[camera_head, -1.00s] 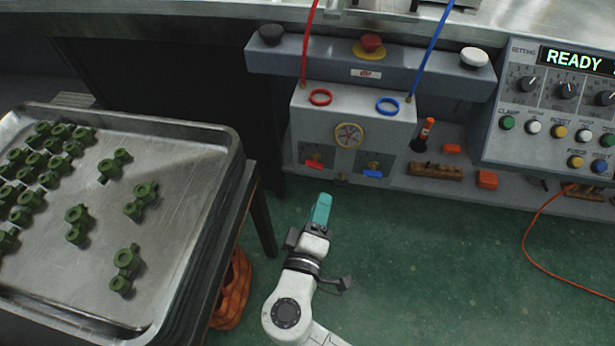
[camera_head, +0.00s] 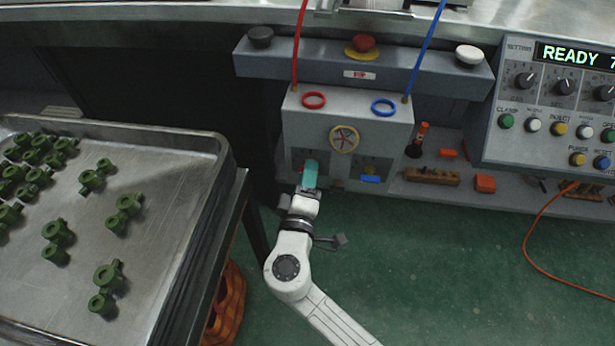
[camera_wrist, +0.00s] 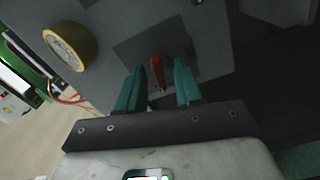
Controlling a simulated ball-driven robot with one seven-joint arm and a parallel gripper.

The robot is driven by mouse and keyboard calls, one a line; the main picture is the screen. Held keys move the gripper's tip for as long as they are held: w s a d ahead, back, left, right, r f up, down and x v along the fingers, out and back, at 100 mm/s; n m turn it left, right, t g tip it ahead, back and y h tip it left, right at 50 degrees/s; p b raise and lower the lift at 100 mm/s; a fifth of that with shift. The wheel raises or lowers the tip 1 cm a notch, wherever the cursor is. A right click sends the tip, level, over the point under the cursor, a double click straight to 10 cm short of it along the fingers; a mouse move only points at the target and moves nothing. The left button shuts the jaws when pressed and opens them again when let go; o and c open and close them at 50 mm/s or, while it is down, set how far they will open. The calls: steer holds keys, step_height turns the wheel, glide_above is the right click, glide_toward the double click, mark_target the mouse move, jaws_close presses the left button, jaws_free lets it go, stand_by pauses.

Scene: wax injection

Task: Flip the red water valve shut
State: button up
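The red water valve is a small red lever (camera_wrist: 157,73) on a dark square plate of the grey valve box (camera_head: 395,122). In the wrist view it shows between the teal fingers of my gripper (camera_wrist: 159,85), which are apart with space on both sides of the lever. In the head view my gripper (camera_head: 309,176) is in front of the box's lower left plate and hides most of the red lever. The blue lever (camera_head: 370,179) sits on the lower right plate. Whether a finger touches the red lever cannot be told.
A metal tray (camera_head: 150,215) of green parts stands at left. An orange cable (camera_head: 535,225) lies on the green floor at right.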

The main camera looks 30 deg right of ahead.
steer(key=shift+w, duration=0.1)
steer(key=shift+c, duration=0.2)
jaws_close()
steer(key=shift+n+p, duration=0.85)
steer(key=shift+n, duration=0.75)
steer(key=shift+o, duration=0.2)
jaws_free()
